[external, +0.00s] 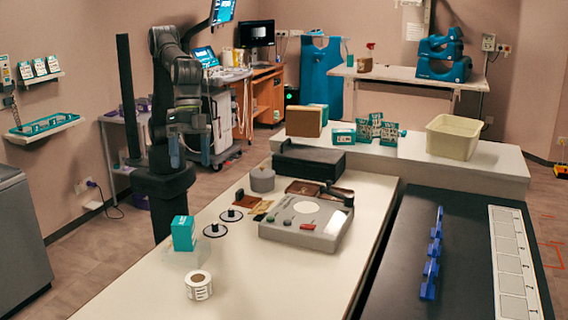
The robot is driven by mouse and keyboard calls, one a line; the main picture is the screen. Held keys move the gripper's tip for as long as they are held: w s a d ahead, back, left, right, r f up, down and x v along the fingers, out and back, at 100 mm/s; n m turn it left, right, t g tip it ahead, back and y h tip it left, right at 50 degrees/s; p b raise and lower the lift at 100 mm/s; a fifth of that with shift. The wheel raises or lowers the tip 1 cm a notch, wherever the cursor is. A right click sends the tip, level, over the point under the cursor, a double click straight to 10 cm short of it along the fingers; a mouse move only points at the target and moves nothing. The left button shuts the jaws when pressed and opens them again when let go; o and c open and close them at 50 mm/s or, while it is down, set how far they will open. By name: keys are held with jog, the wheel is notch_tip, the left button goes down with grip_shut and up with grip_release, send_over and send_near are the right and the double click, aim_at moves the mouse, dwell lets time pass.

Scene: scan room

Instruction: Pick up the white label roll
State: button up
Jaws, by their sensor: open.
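The white label roll (198,287) stands at the near left of the cream table. It has a brown core open at the top and dark print on its side. My gripper (175,158) hangs beside my arm's column at the left, well behind the roll and apart from it. It is small and dark here; it is open, and I see nothing held in it.
A teal box (183,233) sits on a clear holder (178,256) just behind the roll. Two black discs (215,230), a grey cylinder (262,179) and a grey device (305,222) stand farther back. The table right of the roll is clear.

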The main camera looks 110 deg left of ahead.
notch_tip(320, 180, down, 2)
jog(key=d+m, duration=0.1)
jog(key=m, duration=0.5)
jog(key=m+t+y, duration=0.1)
jog(key=m, duration=3.4)
send_near(197, 277)
jog(key=x, duration=0.6)
jog(key=shift+a+f, duration=0.2)
jog(key=shift+x, duration=2.6)
jog(key=shift+d, duration=0.15)
